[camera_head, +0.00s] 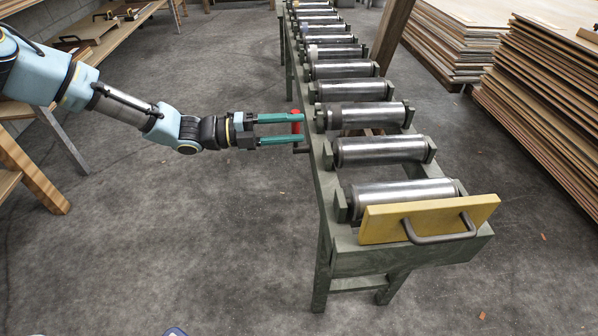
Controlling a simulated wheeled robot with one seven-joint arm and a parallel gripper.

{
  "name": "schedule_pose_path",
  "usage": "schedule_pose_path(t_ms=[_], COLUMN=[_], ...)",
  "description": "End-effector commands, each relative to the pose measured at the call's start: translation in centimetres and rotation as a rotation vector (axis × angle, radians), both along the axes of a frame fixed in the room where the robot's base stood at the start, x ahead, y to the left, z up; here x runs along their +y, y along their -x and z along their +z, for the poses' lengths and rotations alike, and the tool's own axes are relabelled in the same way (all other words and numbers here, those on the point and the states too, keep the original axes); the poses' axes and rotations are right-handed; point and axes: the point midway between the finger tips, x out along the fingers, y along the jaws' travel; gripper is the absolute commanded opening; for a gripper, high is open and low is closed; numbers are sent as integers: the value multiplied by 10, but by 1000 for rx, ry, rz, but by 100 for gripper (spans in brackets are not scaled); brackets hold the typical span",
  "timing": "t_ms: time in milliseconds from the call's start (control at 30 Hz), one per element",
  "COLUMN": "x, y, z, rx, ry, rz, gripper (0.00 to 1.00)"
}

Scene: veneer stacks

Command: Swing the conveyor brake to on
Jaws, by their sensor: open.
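The roller conveyor (322,193) is a green frame with several metal rollers, running away from me. A small red handle (296,123) stands upright at the conveyor's left side, likely the brake lever; a dark bar (301,150) shows below it at the frame. My gripper (300,129) reaches in from the left with two green fingers. It is open, with the red handle between or just behind the fingertips. I cannot tell whether either finger touches it. No on or off marking is legible.
A yellow board with a dark handle (428,220) closes the conveyor's near end. Veneer stacks (545,100) stand at the right. Wooden shelving (110,45) lines the left wall. The grey floor left of the conveyor is clear.

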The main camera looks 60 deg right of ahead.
Motion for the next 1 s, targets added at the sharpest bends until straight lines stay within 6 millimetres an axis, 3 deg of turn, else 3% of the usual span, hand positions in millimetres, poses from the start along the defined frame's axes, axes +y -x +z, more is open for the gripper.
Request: schedule_pose_path(t_ms=[267, 1000], x=[3, 42], y=[-3, -54], z=[1, 0], rx=[2, 3], ry=[-1, -2], rz=[-1, -2], gripper=[55, 55])
